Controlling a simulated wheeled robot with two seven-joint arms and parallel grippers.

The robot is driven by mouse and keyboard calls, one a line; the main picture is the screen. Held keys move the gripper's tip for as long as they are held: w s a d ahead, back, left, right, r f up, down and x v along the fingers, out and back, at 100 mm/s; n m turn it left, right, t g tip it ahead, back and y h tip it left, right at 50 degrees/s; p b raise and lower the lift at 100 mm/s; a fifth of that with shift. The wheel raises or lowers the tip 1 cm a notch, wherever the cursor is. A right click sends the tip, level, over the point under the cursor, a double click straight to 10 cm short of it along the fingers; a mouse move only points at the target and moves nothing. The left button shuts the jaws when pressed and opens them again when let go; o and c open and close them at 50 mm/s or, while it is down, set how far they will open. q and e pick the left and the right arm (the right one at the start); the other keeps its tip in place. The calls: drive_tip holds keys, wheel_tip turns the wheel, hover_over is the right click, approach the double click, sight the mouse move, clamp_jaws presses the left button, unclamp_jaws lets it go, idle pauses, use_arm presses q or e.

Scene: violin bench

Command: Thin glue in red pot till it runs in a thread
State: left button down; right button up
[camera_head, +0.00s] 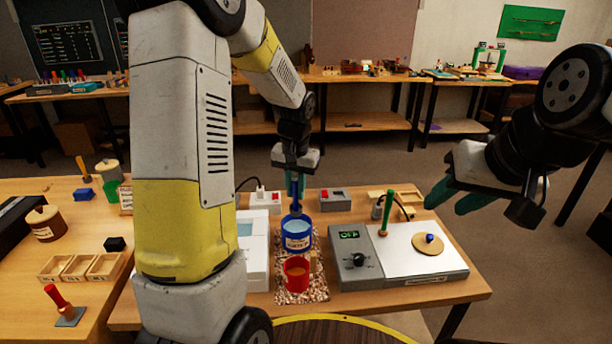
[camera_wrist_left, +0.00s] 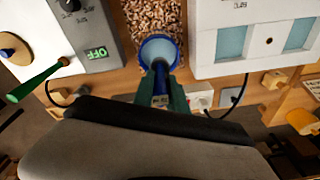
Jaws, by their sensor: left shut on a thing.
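I cannot tell whether the blue pot touches the mat.
A grey hotplate (camera_head: 355,279) with an "OFF" display, a green-handled tool (camera_head: 388,212) and a round wooden disc (camera_head: 427,246) sits right of the mat. A white device (camera_head: 256,266) stands left. Wooden trays (camera_head: 80,267) and a brown jar (camera_head: 45,226) lie further left.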

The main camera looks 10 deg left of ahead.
sight(296, 179)
use_arm(q)
drive_tip(key=shift+f, duration=4.75)
drive_tip(key=shift+r, duration=0.1)
drive_tip(key=shift+r, duration=6.8)
